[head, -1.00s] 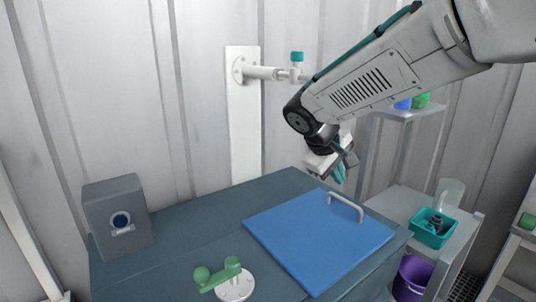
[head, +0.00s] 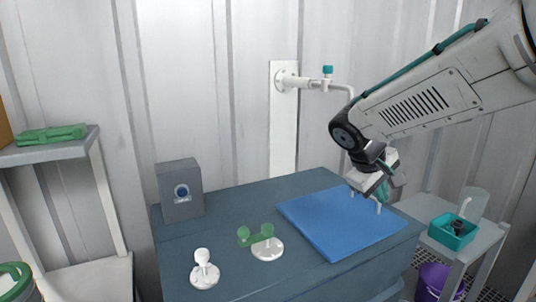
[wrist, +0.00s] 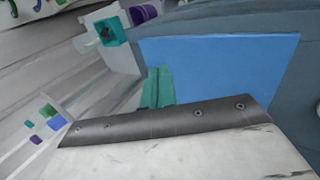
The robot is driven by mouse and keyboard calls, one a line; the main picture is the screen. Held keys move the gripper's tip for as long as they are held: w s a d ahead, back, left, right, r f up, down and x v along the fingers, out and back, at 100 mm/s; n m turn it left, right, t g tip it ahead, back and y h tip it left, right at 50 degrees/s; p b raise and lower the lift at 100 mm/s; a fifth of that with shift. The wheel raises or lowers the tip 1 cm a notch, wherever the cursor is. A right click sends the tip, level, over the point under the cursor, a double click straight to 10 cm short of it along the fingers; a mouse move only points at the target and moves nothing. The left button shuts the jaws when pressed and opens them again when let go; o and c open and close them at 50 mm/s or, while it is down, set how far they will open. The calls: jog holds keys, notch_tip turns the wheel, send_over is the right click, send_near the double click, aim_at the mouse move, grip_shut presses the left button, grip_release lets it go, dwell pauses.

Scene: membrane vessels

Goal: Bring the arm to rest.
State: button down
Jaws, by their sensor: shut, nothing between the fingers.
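My arm reaches in from the upper right in the head view, its forearm sloping down to the wrist. My gripper (head: 384,190) is shut and empty. In the wrist view the teal fingers (wrist: 160,86) show beside the blue board (wrist: 220,70).
The dark bench (head: 225,240) holds a grey box (head: 180,190), a green-armed stand (head: 266,250) and a white stand (head: 204,272). A wall pipe with a teal valve (head: 327,71) is behind. A teal bin (head: 452,232) sits on the right shelf. A shelf (head: 50,148) stands left.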

jog(key=s+f+m+g+y, duration=0.1)
jog(key=s+m+y, duration=0.4)
jog(key=s, duration=2.4)
jog(key=shift+s+d+f+g+y, duration=0.2)
jog(key=shift+s+d+g+y, duration=0.1)
jog(key=shift+s+d+y, duration=0.1)
